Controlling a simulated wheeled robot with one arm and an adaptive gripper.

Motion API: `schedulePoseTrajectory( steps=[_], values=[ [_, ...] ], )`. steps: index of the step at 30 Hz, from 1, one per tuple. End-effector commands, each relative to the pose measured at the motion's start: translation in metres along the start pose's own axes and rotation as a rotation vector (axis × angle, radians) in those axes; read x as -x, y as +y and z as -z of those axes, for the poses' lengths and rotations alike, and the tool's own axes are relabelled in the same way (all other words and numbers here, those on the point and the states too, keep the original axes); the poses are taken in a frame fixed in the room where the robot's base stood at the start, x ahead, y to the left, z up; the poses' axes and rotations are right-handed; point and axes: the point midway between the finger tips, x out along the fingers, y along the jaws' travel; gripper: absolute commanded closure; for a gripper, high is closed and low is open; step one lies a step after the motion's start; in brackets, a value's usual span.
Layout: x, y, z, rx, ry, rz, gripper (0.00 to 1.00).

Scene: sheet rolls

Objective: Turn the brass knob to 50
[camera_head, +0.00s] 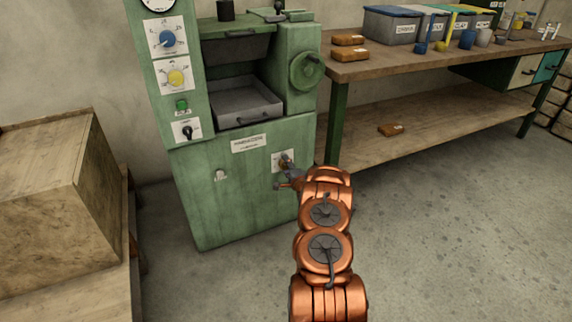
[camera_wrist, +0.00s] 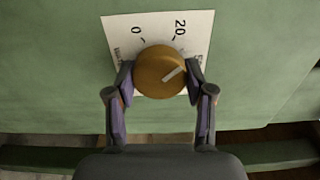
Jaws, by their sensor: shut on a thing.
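The brass knob (camera_wrist: 158,72) sits on a white scale plate (camera_wrist: 185,24) on the green machine front. In the wrist view the plate shows the figures 0 and 20; other markings are partly hidden by the knob and my fingers. A pale pointer line on the knob slants toward the upper right of its face. My gripper (camera_wrist: 160,80) is shut on the knob, one finger on each side. In the head view my gripper (camera_head: 286,178) is at the small plate low on the machine front, and the knob (camera_head: 284,163) is small and partly hidden there.
The green machine (camera_head: 240,185) also carries a blue knob (camera_head: 167,39), a yellow knob (camera_head: 177,77) and a handwheel (camera_head: 306,71). A workbench (camera_head: 440,62) with bins stands to the right. A wooden crate (camera_head: 50,190) stands at left. Floor at right is clear.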

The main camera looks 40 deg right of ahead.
Motion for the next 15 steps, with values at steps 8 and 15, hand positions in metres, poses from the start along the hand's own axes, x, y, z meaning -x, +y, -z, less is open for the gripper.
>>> schedulePoseTrajectory(
  steps=[8,15],
  values=[
    [0.0003,0.0001,-0.0001,-0.260,0.000,-0.002,0.82],
    [0.0003,0.0005,0.0002,-0.465,0.001,-0.001,0.82]
  ],
)
